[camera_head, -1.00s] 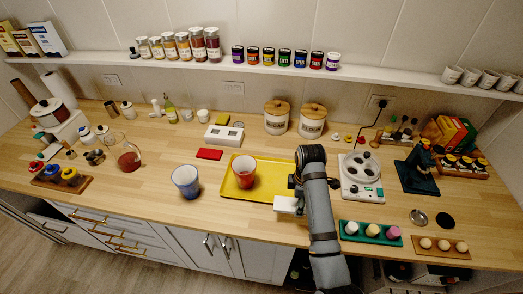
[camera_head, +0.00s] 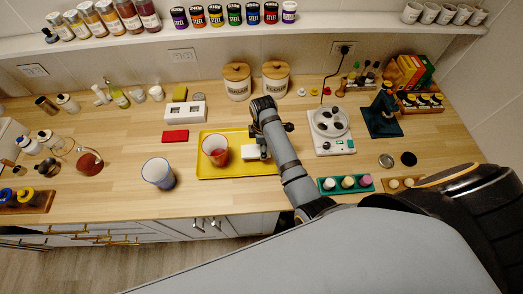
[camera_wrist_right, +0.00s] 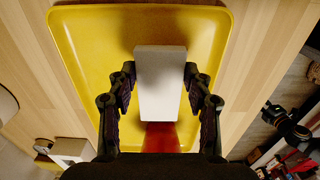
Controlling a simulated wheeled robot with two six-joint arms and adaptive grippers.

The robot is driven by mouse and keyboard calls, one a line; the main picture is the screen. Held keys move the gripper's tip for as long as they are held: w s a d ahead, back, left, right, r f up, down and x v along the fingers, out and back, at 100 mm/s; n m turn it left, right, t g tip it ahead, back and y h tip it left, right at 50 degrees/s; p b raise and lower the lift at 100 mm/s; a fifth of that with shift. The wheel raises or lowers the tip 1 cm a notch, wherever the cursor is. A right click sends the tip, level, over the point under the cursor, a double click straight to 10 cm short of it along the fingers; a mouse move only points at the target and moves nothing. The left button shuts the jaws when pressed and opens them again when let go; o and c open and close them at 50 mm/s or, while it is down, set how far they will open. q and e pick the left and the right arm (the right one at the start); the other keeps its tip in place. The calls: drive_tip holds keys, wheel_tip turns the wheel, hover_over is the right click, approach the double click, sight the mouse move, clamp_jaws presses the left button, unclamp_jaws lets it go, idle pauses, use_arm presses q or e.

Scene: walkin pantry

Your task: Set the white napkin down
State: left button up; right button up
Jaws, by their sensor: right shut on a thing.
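The white napkin (camera_head: 251,152) is a pale block over the right part of the yellow tray (camera_head: 225,174). My right gripper (camera_wrist_right: 160,76) is shut on it, with one finger at each long side. In the right wrist view the napkin (camera_wrist_right: 160,95) lies across the view of the tray (camera_wrist_right: 85,45). I cannot tell whether it touches the tray floor. A glass with red contents (camera_head: 215,151) stands on the tray just left of the napkin. My left gripper is not in view.
A blue-rimmed glass (camera_head: 158,173) stands left of the tray. A red block (camera_head: 175,136) and a white box (camera_head: 185,112) are behind it. A white appliance (camera_head: 330,130) and a green holder (camera_head: 345,185) stand to the right. Two canisters (camera_head: 237,85) are at the back.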

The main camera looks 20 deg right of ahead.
drive_tip(key=f, duration=0.2)
drive_tip(key=shift+s+f+p, duration=0.25)
drive_tip(key=shift+f+p, duration=0.05)
drive_tip(key=shift+f, duration=0.4)
drive_tip(key=o, duration=0.8)
drive_tip(key=shift+c, duration=0.2)
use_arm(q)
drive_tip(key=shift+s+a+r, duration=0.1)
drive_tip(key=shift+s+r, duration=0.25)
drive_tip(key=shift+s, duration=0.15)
use_arm(e)
wheel_tip(320, 180, up, 12)
